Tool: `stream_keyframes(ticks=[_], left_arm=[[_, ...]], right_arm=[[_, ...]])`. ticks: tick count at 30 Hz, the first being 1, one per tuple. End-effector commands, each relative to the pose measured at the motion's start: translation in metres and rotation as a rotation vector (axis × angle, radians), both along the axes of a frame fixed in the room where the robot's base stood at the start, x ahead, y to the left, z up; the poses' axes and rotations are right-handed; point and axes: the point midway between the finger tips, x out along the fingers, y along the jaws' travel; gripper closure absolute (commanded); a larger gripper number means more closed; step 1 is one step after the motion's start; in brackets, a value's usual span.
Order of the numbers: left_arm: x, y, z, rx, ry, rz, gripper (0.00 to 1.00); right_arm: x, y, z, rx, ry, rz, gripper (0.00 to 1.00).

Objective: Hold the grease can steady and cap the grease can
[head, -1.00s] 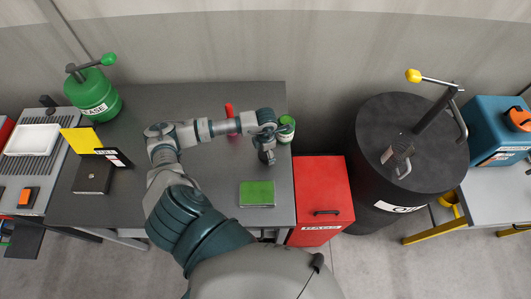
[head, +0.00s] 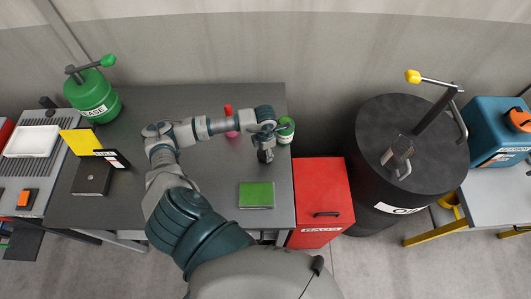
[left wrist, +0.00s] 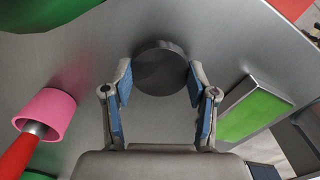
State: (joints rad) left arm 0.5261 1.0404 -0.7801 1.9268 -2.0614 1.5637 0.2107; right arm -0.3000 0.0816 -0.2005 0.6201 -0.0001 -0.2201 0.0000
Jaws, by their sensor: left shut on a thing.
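The green grease can (head: 286,130) stands at the right edge of the dark table, partly behind my left wrist. Its green side also fills the top left of the left wrist view (left wrist: 45,12). My left gripper (head: 265,156) is beside the can, on its near left side. It is shut on a dark round cap (left wrist: 160,68), which sits between the two blue-padded fingertips (left wrist: 160,82). I cannot tell whether the cap touches the table. My right gripper is not in view.
A red-handled tool with a pink end (head: 230,119) stands left of the can. A green pad (head: 257,194) lies nearer. A large green grease pot (head: 93,95) is at the back left. A red box (head: 320,190) and black drum (head: 410,140) stand right of the table.

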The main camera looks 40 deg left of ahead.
Motion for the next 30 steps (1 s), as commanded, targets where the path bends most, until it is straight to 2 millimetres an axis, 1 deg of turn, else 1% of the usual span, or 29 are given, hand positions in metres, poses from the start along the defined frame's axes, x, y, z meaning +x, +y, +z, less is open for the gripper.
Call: stream_keyframes(ticks=[3,5,18,24,30], left_arm=[[0.001,0.000,0.018,0.000,-0.004,0.000,0.66],[-0.008,-0.012,0.017,-0.002,0.001,-0.006,0.66],[-0.057,-0.084,0.025,-0.003,-0.001,-0.005,0.66],[-0.075,-0.109,0.029,-0.002,-0.001,-0.004,0.66],[-0.086,-0.125,0.031,-0.002,0.000,-0.002,0.66]], right_arm=[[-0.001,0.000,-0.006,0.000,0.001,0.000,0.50],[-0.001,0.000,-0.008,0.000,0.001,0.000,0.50],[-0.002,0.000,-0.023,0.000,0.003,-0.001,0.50],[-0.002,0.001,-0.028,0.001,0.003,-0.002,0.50],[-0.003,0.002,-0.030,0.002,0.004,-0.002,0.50]])
